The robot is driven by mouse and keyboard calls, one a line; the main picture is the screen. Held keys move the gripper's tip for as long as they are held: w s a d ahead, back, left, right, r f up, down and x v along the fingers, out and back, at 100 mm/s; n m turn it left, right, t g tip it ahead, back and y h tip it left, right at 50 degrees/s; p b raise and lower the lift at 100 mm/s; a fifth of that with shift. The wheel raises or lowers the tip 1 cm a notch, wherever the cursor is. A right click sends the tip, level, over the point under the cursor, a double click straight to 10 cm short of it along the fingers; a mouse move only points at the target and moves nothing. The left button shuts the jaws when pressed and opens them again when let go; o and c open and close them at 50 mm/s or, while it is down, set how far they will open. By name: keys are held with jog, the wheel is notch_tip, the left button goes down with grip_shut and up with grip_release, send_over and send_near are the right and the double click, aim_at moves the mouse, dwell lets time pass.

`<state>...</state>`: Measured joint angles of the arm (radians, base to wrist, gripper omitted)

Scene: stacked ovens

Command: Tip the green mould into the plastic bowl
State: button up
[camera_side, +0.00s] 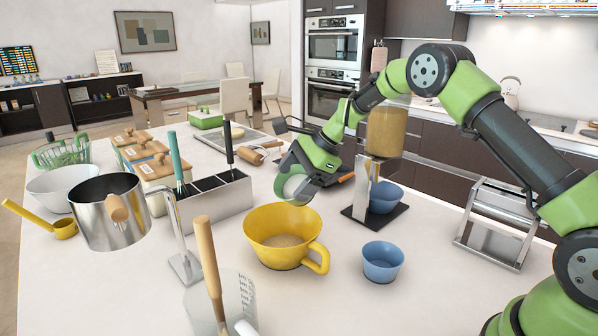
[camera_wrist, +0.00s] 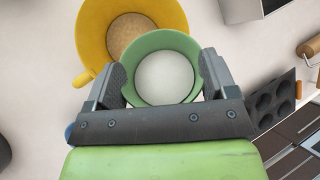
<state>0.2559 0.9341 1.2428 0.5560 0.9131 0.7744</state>
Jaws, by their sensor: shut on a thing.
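A small green mould (camera_side: 293,186) is held between the fingers of my gripper (camera_side: 299,170), tilted on its side. Its round pale inside shows in the wrist view (camera_wrist: 165,77); I cannot tell whether that is a filling or the bare inside. A wide yellow bowl with a handle (camera_side: 284,225), which looks like the plastic bowl, stands upright on the counter. It has light brown stuff in the bottom. The mould is above its far rim in the side view and overlaps its edge in the wrist view (camera_wrist: 93,37). The two finger tips grip opposite sides of the mould.
A small blue cup (camera_side: 382,262) stands right of the yellow bowl. A dispenser with a brown-filled hopper (camera_side: 386,130) stands behind, another blue bowl (camera_side: 384,198) under it. A steel utensil holder (camera_side: 214,199) and a raised metal pot (camera_side: 108,220) are left. A clear jug (camera_side: 236,298) is in front.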

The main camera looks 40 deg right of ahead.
aim_at(278, 194)
jog(key=f+h, duration=0.1)
jog(key=h, duration=0.1)
jog(key=a+f+n+h, duration=0.1)
jog(key=h, duration=0.1)
jog(key=shift+s+a, duration=0.1)
jog(key=shift+a, duration=0.2)
jog(key=shift+a+r+n+t+h, duration=0.15)
jog(key=shift+a+n+h, duration=0.25)
jog(key=shift+h, duration=0.65)
jog(key=shift+a+r+n+t+h, duration=0.1)
jog(key=shift+a+n+t+h, duration=0.1)
jog(key=shift+a+h, duration=0.6)
jog(key=h, duration=0.2)
jog(key=a+n+h, duration=0.1)
jog(key=h, duration=0.1)
jog(key=shift+s+f+t, duration=0.1)
jog(key=shift+t, duration=0.25)
jog(key=shift+a, duration=0.1)
dwell(0.9)
